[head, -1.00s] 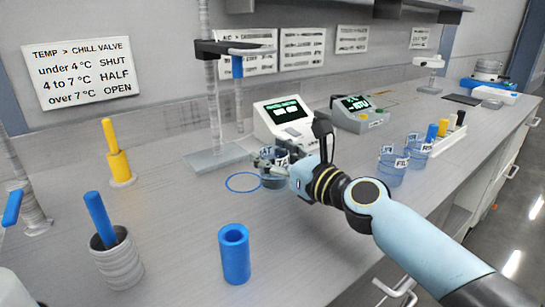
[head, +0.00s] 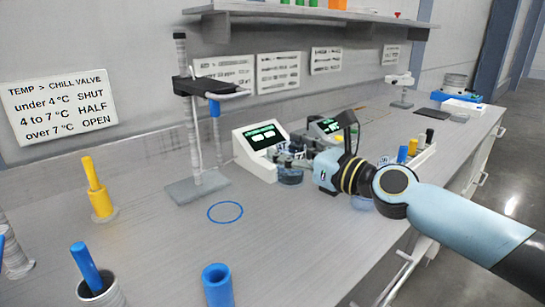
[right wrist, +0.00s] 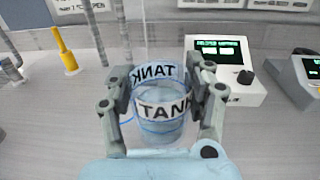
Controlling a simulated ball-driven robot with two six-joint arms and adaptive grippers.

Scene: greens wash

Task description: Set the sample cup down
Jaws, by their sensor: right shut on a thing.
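My right gripper (head: 292,160) is shut on a clear cup (head: 290,176) with a TANK label. The right wrist view shows the cup (right wrist: 160,122) upright between the two fingers of the gripper (right wrist: 162,108). A blue ring (head: 225,221) is marked on the grey bench (head: 170,255). In the head view the cup is to the right of and above the ring, not over it. How far the cup is above the bench, I cannot tell. My left gripper is not in view.
A stand with a spout (head: 194,130) rises behind the ring. A white display box (head: 255,150) stands close behind the cup. A yellow handle (head: 98,190), a blue tube (head: 217,285) and a blue handle in a grey holder (head: 86,268) surround the clear bench area.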

